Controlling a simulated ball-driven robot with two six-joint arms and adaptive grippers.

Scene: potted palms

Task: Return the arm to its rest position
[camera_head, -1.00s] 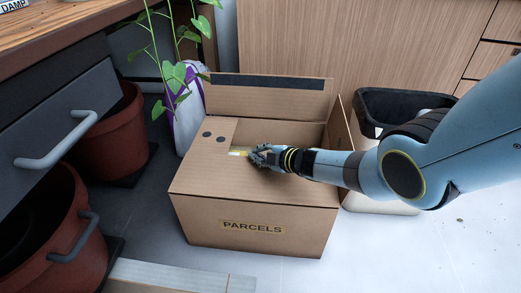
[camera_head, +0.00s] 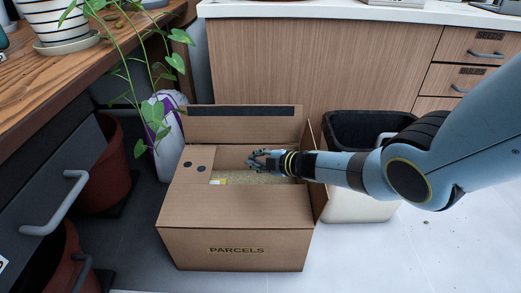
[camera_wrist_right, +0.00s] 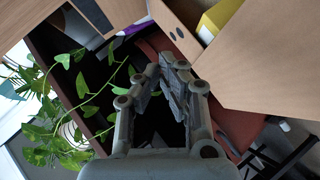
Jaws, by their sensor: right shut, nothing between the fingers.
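My right gripper (camera_head: 262,161) reaches in from the right over the open cardboard box labelled PARCELS (camera_head: 237,250). In the right wrist view its fingers (camera_wrist_right: 166,67) are shut, with nothing between them. A pale tan item with a yellow and white end (camera_head: 217,182) lies inside the box, below the gripper and apart from it. In the right wrist view a yellow patch (camera_wrist_right: 219,15) shows past a cardboard flap (camera_wrist_right: 265,60). My left gripper is not in view.
A black-rimmed bin (camera_head: 360,208) stands right of the box. A wooden bench with a drawer handle (camera_head: 47,218) and terracotta pots (camera_head: 110,180) are at the left. A trailing plant (camera_head: 125,60) hangs beside a white and purple bag (camera_head: 165,145).

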